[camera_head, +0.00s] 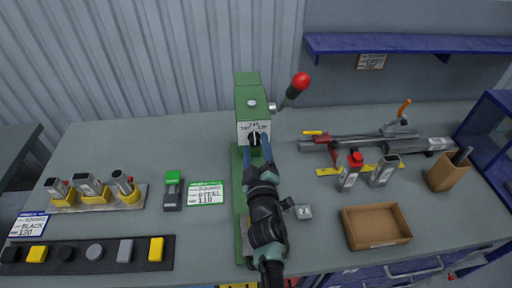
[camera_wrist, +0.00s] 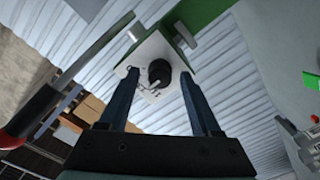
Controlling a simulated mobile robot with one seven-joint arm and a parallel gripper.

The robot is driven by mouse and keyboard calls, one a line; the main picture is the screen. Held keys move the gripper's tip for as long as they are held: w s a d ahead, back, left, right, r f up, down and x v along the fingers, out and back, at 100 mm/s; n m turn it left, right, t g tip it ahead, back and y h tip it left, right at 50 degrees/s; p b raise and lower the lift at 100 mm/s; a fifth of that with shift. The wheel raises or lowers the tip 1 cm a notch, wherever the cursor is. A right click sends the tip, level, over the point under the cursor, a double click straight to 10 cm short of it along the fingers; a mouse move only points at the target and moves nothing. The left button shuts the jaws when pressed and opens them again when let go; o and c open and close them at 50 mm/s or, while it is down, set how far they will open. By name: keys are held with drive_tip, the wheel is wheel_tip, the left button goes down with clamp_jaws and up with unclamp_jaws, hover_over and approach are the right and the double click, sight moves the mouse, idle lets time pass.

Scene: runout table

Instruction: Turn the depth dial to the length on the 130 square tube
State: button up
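The depth dial is a black knob (camera_wrist: 159,73) on a white marked plate (camera_wrist: 150,52) on the green machine; the wrist view shows it between my fingers. In the head view the plate (camera_head: 246,128) faces front, its numbers too small to read surely. My gripper (camera_wrist: 161,76) is open, with one finger on each side of the knob and gaps beside it. In the head view it (camera_head: 256,152) is just in front of the dial and partly hides it. A card (camera_head: 27,225) at the far left reads square, black, 130. Another card (camera_head: 206,193) reads square, steel, 110.
A rack (camera_head: 98,198) holds several short tubes at the left, behind a dark strip (camera_head: 88,254) of coloured pieces. The machine's red-knobbed lever (camera_head: 296,88) sticks out right. A wooden tray (camera_head: 376,244), a brown holder (camera_head: 447,176) and tools stand at the right.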

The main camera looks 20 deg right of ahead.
drive_tip(key=p+v, duration=0.3)
drive_tip(key=v, duration=1)
idle(0.4)
